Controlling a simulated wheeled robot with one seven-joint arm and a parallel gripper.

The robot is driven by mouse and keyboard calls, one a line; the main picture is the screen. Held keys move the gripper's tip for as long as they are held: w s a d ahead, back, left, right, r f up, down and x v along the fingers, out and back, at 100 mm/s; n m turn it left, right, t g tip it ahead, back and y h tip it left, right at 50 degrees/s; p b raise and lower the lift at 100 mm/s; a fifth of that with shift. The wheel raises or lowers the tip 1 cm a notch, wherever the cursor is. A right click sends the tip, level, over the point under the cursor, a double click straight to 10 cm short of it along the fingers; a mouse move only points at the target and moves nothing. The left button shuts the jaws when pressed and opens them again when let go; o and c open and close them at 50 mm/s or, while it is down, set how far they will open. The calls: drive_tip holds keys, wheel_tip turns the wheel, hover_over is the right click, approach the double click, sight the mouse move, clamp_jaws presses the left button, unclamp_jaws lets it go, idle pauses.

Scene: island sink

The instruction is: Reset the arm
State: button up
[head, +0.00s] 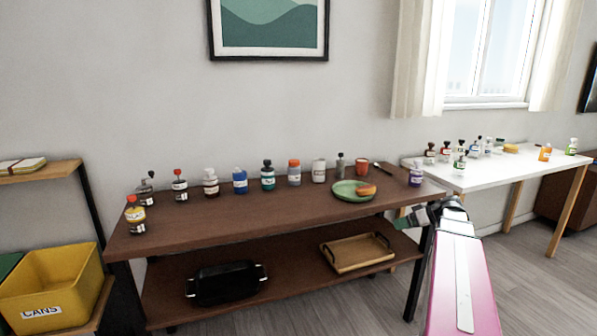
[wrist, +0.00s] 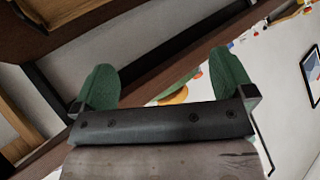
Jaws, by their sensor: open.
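My arm with its pink link reaches up from the lower right in the head view. My gripper (head: 408,219) is near the right front edge of the brown table (head: 270,223). In the wrist view my gripper (wrist: 163,85) shows two green fingers standing wide apart, with nothing held between them. The fingers look apart from the table, though the exact gap is hard to tell.
A green plate (head: 345,194) with an orange-brown item and several bottles stand on the brown table. Its lower shelf holds a black pan (head: 226,284) and a wooden tray (head: 357,253). A white table (head: 500,172) with bottles stands right. A yellow bin (head: 55,287) is left.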

drive_tip(key=s+a+f+m+g+h, duration=0.2)
drive_tip(key=s+a+f+h, duration=0.3)
drive_tip(key=a+f, duration=0.4)
drive_tip(key=s+a+f+m+g+h, duration=0.2)
drive_tip(key=s+a+f+m+h, duration=0.3)
drive_tip(key=s+a+f, duration=0.3)
wheel_tip(320, 180, down, 2)
drive_tip(key=a, duration=0.2)
drive_tip(key=shift+s+a+f+g, duration=0.15)
drive_tip(key=shift+s+a+g, duration=0.15)
drive_tip(key=shift+a+g, duration=0.1)
